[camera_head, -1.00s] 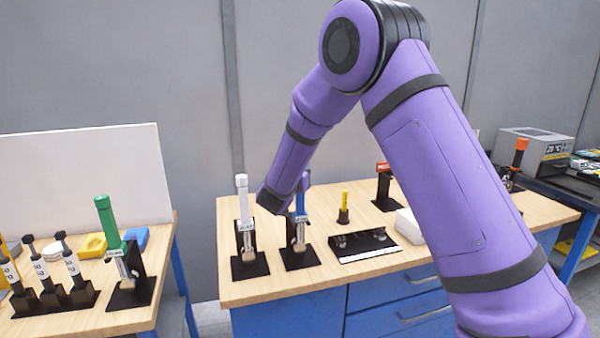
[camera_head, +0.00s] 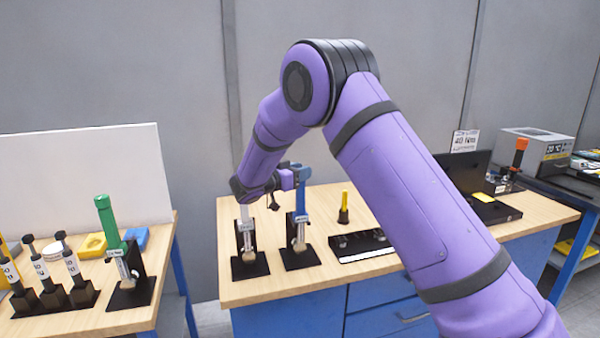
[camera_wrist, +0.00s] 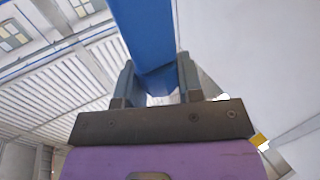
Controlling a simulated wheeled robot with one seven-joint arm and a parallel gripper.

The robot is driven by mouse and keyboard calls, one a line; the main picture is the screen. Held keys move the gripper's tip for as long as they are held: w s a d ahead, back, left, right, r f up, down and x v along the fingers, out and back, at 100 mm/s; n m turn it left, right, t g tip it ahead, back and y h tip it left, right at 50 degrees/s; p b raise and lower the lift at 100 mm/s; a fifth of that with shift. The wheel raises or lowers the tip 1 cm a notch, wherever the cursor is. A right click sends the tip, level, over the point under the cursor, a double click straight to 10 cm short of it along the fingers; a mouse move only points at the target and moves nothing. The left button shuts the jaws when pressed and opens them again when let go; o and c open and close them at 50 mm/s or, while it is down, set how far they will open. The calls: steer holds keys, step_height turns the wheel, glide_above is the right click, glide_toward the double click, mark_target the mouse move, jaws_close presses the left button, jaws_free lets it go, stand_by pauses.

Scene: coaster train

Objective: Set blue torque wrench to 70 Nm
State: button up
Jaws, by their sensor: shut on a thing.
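The blue torque wrench (camera_head: 301,202) stands upright in its black stand (camera_head: 299,259) on the middle bench. My gripper (camera_head: 292,178) is shut on its upper blue part, coming from the left. In the wrist view the blue wrench (camera_wrist: 139,28) runs between the two fingers of my gripper (camera_wrist: 158,82). The scale on the wrench is too small to read. A sign (camera_head: 465,141) reading 40 Nm stands at the back right.
A white-handled wrench (camera_head: 245,225) in its own stand is close on the left, partly behind my arm. A yellow-handled tool (camera_head: 344,207) and a black tray (camera_head: 360,246) are to the right. A black case (camera_head: 497,210) lies farther right. A green-handled wrench (camera_head: 108,222) stands on the left table.

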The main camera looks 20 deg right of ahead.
stand_by(0.3)
steer(key=o, duration=0.9)
steer(key=shift+r, duration=0.55)
step_height(320, 180, up, 2)
steer(key=shift+r, duration=0.25)
steer(key=s, duration=0.5)
steer(key=s+r, duration=0.1)
steer(key=s, duration=1)
steer(key=shift+r, duration=0.25)
